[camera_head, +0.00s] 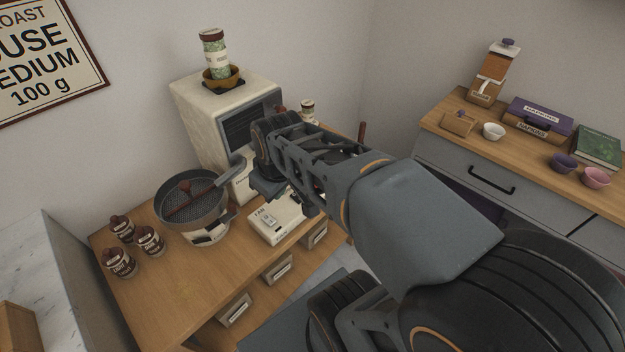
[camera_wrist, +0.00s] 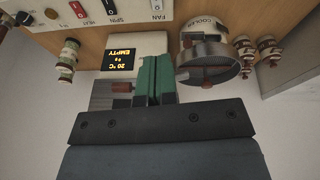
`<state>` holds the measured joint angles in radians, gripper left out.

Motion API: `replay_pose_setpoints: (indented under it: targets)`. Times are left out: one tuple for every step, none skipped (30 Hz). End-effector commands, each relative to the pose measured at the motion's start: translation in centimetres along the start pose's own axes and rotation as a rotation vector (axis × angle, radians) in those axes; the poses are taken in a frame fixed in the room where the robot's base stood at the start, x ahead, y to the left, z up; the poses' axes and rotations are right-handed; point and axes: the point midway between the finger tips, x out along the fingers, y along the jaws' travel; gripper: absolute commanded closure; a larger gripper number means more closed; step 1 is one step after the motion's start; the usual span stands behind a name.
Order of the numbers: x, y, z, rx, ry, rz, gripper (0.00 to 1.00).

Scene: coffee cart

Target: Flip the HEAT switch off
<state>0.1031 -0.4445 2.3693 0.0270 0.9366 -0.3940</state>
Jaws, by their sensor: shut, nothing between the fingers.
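A cooler with a round sieve (camera_head: 192,199) and a FAN box (camera_head: 277,219) stand on the wooden cart. Several small jars (camera_head: 119,262) stand at the left. A glass jar (camera_head: 213,52) tops the roaster. A display (camera_wrist: 119,61) reads EMPTY. A counter (camera_head: 530,146) is at right.

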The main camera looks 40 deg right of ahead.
Motion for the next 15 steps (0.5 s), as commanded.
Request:
replay_pose_setpoints:
  targets:
    - [1.2, 1.4, -0.7, -0.085, -0.018, -0.001, 1.00]
    - [1.6, 2.3, -1.2, -0.152, -0.028, -0.003, 1.00]
    - [2.1, 3.6, -1.9, -0.247, -0.039, -0.007, 1.00]
    - [2.6, 4.6, -2.4, -0.318, -0.048, -0.012, 1.00]
    - [3.0, 5.7, -2.8, -0.391, -0.056, -0.019, 1.00]
    - [3.7, 7.1, -3.4, -0.487, -0.064, -0.027, 1.00]
    - [4.2, 8.2, -3.7, -0.558, -0.070, -0.034, 1.00]
    - [4.7, 9.3, -3.9, -0.627, -0.076, -0.042, 1.00]
    - [5.4, 10.7, -4.2, -0.717, -0.082, -0.053, 1.00]
    - [6.0, 11.8, -4.4, -0.784, -0.085, -0.062, 1.00]
    - [6.5, 12.8, -4.5, -0.847, -0.088, -0.072, 1.00]
    - [7.2, 14.2, -4.6, -0.927, -0.089, -0.083, 1.00]
    - [7.7, 15.2, -4.7, -0.985, -0.090, -0.091, 1.00]
    - [8.2, 16.1, -4.7, -1.039, -0.089, -0.101, 1.00]
    - [8.8, 17.2, -4.7, -1.106, -0.088, -0.111, 1.00]
